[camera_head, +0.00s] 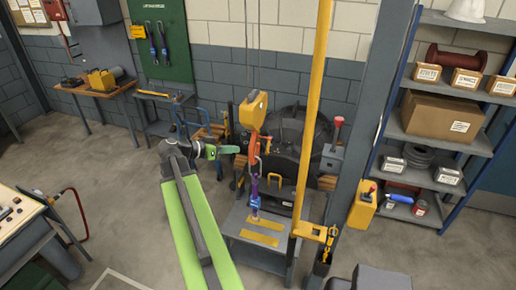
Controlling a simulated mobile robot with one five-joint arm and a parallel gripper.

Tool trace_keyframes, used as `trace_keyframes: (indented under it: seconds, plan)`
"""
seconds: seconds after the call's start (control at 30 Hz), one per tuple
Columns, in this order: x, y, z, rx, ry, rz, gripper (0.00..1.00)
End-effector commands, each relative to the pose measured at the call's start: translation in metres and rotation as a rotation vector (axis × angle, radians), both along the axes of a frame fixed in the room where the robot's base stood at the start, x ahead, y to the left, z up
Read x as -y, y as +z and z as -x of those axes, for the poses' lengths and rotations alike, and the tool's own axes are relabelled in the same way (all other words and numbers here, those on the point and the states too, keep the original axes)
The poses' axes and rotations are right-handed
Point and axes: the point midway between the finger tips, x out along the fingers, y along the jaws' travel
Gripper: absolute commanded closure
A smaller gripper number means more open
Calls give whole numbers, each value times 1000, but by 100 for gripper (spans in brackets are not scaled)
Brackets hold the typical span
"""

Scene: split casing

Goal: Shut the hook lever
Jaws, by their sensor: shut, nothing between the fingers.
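A yellow hoist block (253,110) hangs from thin lines in the middle of the view. An orange hook (254,146) hangs below it, with a purple piece (255,190) hanging lower over a grey table. The hook's lever is too small to make out, so I cannot tell its position. My gripper (235,149) is at the end of my green arm, just left of the orange hook. It is shut and empty. I cannot tell whether its tips touch the hook.
A grey table (262,262) with yellow strips stands below the hook. A yellow post (314,120) rises to its right, beside a grey column (374,110). Dark round machinery (300,128) is behind. Open floor (120,215) lies to the left.

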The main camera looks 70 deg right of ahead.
Motion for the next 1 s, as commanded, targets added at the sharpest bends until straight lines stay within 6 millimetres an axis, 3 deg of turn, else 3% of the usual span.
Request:
trace_keyframes:
  seconds: [0.17, 0.7, 1.0]
  plan:
    - [10, -7, 8, 0, -2, 1, 100]
    - [89, -49, 68, 0, -1, 1, 100]
    - [102, -54, 79, 0, 1, 1, 100]
